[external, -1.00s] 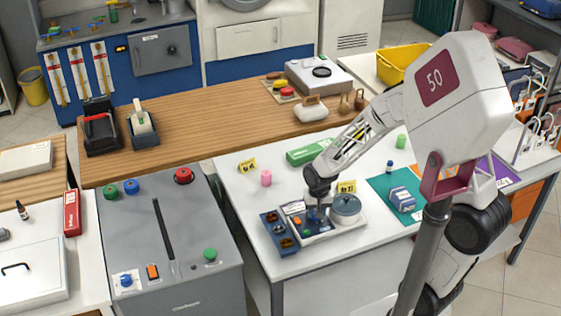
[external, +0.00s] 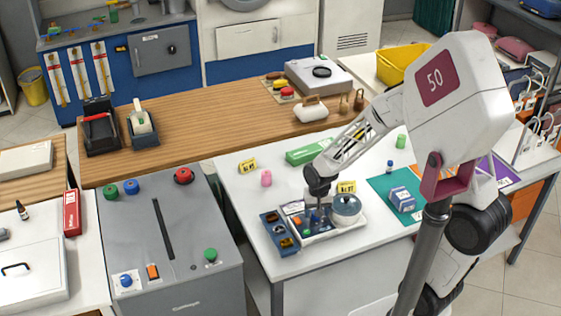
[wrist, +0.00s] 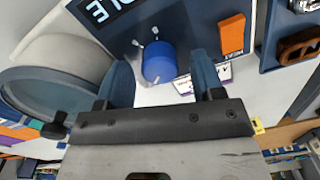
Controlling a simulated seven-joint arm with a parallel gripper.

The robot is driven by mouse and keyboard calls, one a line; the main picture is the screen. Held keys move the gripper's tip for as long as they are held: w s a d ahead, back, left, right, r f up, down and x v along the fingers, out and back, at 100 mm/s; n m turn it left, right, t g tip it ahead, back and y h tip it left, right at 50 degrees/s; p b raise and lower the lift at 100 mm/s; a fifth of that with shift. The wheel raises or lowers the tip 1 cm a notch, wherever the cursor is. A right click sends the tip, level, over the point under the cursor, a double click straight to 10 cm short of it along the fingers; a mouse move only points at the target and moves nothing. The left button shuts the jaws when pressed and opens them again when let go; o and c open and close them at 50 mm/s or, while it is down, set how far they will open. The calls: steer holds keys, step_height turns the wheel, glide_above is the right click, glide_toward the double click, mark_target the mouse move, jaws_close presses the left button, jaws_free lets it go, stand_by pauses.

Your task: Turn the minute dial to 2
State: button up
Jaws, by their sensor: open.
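The blue dial (wrist: 159,63) sits on the dark blue panel of a small device (external: 345,229). Short white marks show on the panel around it. My gripper (wrist: 161,68) is open, with one finger on each side of the dial and visible gaps between. In the external view my gripper (external: 318,208) points down over the device panel, and the dial is hard to make out there. The numbers around the dial are not readable.
An orange switch (wrist: 231,34) and a display (wrist: 105,10) are on the same panel. A round lidded pot (external: 346,207) stands on the device's right. A blue tray (external: 279,234) lies to its left. A green box (external: 307,152) is behind.

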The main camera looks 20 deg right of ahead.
step_height(320, 180, up, 7)
steer(key=shift+d, duration=0.1)
steer(key=shift+r, duration=0.3)
stand_by(0.4)
steer(key=shift+s+d+r, duration=0.1)
steer(key=shift+d+r, duration=0.05)
steer(key=s+d+r+n+t, duration=0.2)
steer(key=s+d+r+n, duration=0.1)
steer(key=s+d+r, duration=1.1)
steer(key=s+r, duration=0.4)
steer(key=shift+s+d+h, duration=0.3)
steer(key=shift+d, duration=0.1)
steer(key=shift+r, duration=0.15)
stand_by(2.3)
